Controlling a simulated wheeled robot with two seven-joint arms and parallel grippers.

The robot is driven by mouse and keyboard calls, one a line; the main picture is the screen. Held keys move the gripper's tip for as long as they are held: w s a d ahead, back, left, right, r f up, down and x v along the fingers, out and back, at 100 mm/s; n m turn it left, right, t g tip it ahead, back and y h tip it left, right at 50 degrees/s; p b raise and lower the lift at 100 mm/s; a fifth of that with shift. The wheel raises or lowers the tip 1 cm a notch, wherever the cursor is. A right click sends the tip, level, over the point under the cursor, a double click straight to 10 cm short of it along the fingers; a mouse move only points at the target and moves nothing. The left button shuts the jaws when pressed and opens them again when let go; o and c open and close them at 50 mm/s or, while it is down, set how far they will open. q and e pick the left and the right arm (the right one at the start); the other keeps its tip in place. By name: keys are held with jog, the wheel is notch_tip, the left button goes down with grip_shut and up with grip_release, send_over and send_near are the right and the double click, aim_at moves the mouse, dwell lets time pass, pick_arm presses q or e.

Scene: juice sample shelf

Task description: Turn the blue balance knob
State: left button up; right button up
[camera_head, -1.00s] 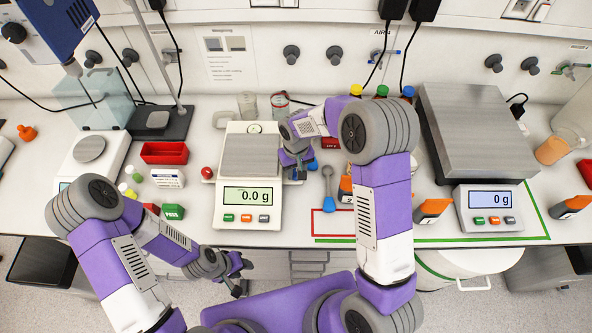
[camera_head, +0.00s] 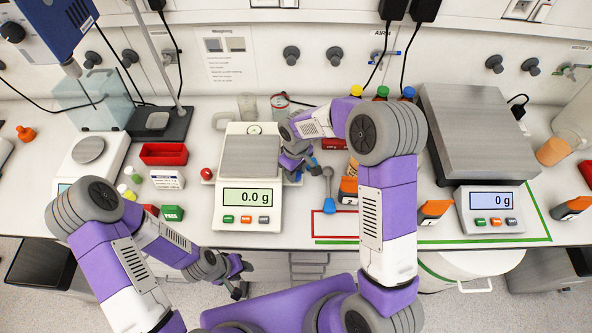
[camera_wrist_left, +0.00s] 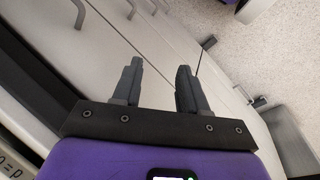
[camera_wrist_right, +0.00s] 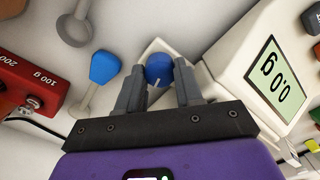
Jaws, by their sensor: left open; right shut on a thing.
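The white balance (camera_head: 228,205) shows 0.0 g on its display. The blue balance knob (camera_wrist_right: 157,66) sits on a small white mount at the balance's side, a white line on its face. My right gripper (camera_wrist_right: 157,82) has its fingers on either side of the knob and is shut on it. In the head view the right gripper (camera_head: 294,168) is at the balance's right edge and mostly hides the knob. My left gripper (camera_head: 240,281) is open and empty in front of the bench; its spread fingers also show in the left wrist view (camera_wrist_left: 157,84).
A red knob (camera_head: 207,173) is on the balance's left side. A blue-and-grey tool (camera_head: 328,187) lies close to the right of the right gripper. A red weight box (camera_wrist_right: 28,85) is near it. A larger scale (camera_head: 490,209) reading 0 stands at the right.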

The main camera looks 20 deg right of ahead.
jog(key=shift+r, duration=0.1)
jog(key=o, duration=0.8)
jog(key=shift+c, duration=0.2)
notch_tip(320, 180, up, 8)
jog(key=shift+f, duration=0.2)
jog(key=shift+p, duration=0.3)
